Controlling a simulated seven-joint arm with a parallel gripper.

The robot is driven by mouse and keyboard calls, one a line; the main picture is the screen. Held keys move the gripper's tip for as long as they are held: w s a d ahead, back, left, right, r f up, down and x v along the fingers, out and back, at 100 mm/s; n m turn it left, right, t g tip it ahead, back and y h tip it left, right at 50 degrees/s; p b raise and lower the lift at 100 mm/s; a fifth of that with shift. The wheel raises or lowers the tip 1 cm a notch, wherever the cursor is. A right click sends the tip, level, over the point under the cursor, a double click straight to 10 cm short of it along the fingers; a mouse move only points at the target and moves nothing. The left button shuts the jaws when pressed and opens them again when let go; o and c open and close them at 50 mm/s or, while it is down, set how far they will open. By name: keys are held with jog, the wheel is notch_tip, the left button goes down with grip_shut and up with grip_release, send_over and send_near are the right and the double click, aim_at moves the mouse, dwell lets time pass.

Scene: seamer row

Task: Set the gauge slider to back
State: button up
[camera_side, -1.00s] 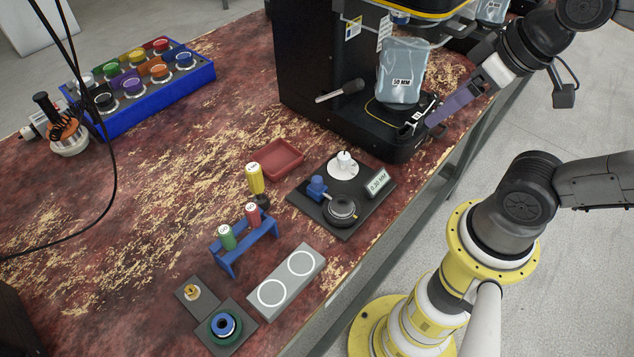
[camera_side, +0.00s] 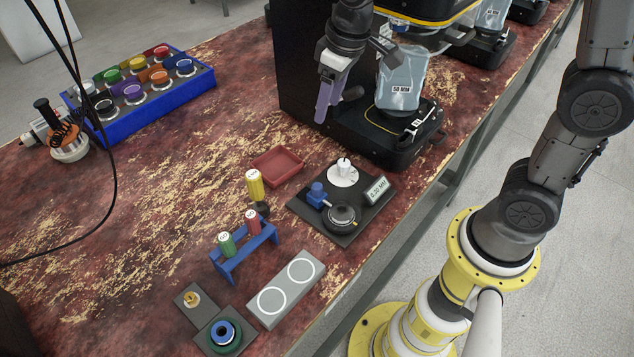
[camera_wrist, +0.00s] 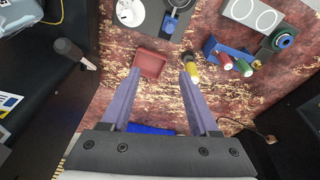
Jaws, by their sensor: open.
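The gauge is a dark plate (camera_side: 350,223) near the table's right edge. It bears a white disc with a post (camera_side: 343,172), a black round dial (camera_side: 341,218), a tilted readout (camera_side: 377,190) and a blue block (camera_side: 317,195), perhaps the slider. In the wrist view the blue block (camera_wrist: 169,23) shows at the top, beside the white disc (camera_wrist: 130,11). My gripper (camera_side: 322,112) is in front of the black machine, above and behind the gauge, apart from it. In the wrist view its purple fingers (camera_wrist: 161,72) are spread and empty.
The black machine (camera_side: 300,70) stands behind, its lever handle (camera_side: 352,93) close to my gripper. A red tray (camera_side: 277,166), a yellow cylinder (camera_side: 254,185), a blue rack (camera_side: 245,250) and a grey two-ring block (camera_side: 287,290) stand nearby.

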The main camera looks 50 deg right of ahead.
aim_at(317, 184)
jog(key=f, duration=0.7)
jog(key=a+f+g, duration=0.1)
jog(key=f, duration=0.7)
jog(key=w+a+f+g, duration=0.1)
jog(key=f, duration=0.6)
jog(key=shift+w+f+n, duration=0.1)
jog(key=shift+f+n, duration=0.2)
grip_shut()
jog(key=shift+w, duration=0.1)
dwell(0.3)
